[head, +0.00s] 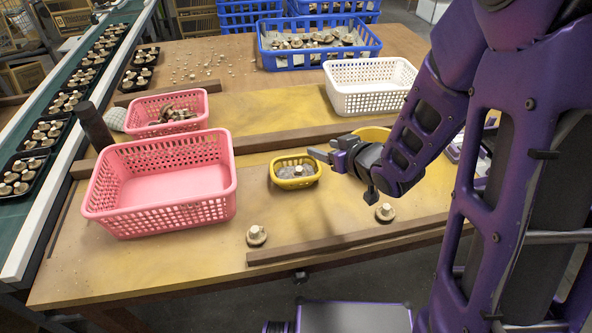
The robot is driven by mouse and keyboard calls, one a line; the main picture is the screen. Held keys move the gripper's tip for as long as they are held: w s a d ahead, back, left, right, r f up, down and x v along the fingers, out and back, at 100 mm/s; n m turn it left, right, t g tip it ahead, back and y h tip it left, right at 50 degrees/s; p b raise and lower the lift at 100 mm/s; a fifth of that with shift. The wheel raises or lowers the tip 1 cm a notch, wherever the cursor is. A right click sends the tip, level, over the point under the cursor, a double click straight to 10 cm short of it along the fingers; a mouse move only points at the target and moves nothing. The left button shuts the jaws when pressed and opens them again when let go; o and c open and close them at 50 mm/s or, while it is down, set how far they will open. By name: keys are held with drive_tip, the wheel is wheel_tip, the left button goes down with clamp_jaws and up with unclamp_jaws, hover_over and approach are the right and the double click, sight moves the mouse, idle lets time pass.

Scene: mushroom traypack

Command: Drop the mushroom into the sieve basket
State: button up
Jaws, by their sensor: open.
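A small yellow basket with a grey mesh inside, which looks like the sieve basket (284,184), sits on the table in the middle of the head view. A small pale mushroom (299,170) shows within its rim. My gripper (324,150) is open, with its fingers pointing left near the basket's upper right rim, apart from the mushroom. Nothing shows between the fingers. Another mushroom (256,236) stands on the table in front, and one more mushroom (385,211) is to the right, below my wrist.
Left stand a large empty pink basket (180,215) and a smaller pink basket (203,101) holding mushroom pieces. A white basket (372,104) and a blue crate (274,60) of mushrooms are behind. Wooden strips (345,240) cross the table. A conveyor (62,100) with trays runs left.

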drive_tip(key=shift+b+v, duration=1)
drive_tip(key=shift+v, duration=0.95)
